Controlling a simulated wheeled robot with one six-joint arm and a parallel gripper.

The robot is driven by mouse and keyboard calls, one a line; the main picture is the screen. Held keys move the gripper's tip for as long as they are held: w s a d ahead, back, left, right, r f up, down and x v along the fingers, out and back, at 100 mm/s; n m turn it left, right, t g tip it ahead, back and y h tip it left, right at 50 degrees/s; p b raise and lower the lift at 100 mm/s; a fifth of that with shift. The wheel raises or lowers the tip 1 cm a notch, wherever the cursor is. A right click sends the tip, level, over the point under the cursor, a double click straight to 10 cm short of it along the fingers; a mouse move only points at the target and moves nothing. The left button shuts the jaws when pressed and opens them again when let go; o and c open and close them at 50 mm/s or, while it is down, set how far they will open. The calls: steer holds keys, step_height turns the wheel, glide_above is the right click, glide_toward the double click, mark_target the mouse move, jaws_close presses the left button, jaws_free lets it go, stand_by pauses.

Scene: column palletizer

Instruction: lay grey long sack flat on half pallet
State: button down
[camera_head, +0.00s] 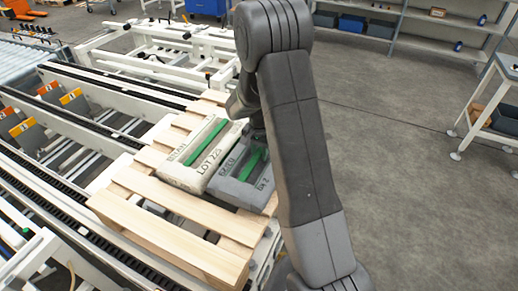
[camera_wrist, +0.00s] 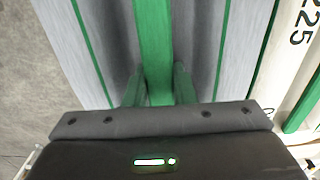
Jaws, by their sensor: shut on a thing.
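The grey long sack (camera_head: 238,190) has a green band (camera_wrist: 155,35) along its top and dark lettering on its end. It is flat and level at the right side of the wooden half pallet (camera_head: 165,228), right beside a cream sack (camera_head: 190,175). I cannot tell whether it rests on the slats or is just above them. In the wrist view the grey sack (camera_wrist: 208,45) fills most of the picture. My gripper (camera_wrist: 158,85) is shut on its green band, one finger on each side.
The cream sack marked LOT 225 lies on the pallet, close against the grey one. The pallet's near slats are bare. A conveyor frame (camera_head: 95,110) runs along the left. Open floor (camera_head: 400,150) lies to the right, with a white bench (camera_head: 490,115) beyond.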

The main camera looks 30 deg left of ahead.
mark_target(260, 152)
steer(key=shift+a+f, duration=0.1)
steer(key=shift+f, duration=1.4)
steer(key=shift+f, duration=0.15)
steer(key=c, duration=1.2)
jaws_free()
step_height(260, 152, up, 12)
steer(key=shift+r, duration=0.1)
step_height(260, 152, down, 12)
steer(key=shift+f, duration=0.1)
steer(key=shift+r, duration=1.25)
